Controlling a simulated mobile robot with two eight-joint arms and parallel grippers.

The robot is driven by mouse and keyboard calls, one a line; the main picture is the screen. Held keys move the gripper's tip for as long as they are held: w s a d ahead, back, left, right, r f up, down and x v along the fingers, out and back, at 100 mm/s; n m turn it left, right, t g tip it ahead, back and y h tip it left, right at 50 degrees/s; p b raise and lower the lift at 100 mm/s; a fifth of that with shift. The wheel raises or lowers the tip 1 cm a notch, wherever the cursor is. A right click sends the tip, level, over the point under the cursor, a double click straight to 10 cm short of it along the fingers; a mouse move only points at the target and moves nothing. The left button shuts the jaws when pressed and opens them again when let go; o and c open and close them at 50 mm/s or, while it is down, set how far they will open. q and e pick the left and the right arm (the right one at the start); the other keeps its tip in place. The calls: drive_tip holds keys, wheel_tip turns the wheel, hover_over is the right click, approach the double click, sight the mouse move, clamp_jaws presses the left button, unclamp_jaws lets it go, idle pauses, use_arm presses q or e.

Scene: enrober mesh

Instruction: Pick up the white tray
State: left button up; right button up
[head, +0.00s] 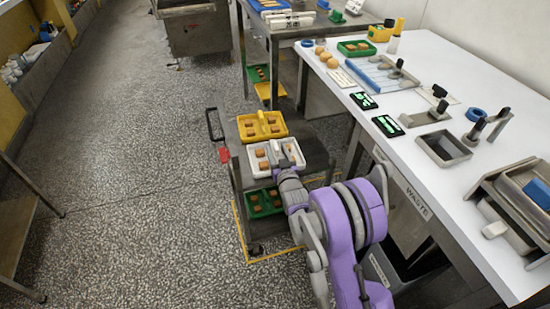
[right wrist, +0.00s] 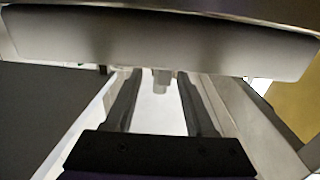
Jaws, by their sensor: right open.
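The white tray (head: 262,174) sits on the top shelf of a dark cart (head: 237,176), with small brown pieces in it. My right gripper (head: 287,157) is over the right half of the tray, pointing down into it and hiding part of it. In the right wrist view, the two dark fingers of my right gripper (right wrist: 160,92) are apart, with a pale surface between and below them. Whether they touch the tray's handle, I cannot tell. My left gripper is not in view.
A yellow tray (head: 262,136) stands just behind the white tray, and a green tray (head: 263,211) is in front and lower. A white worktable (head: 455,185) with tools runs along the right. The speckled floor on the left is clear.

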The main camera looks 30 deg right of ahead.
drive_tip(key=shift+x, duration=1.1)
clamp_jaws()
idle(0.6)
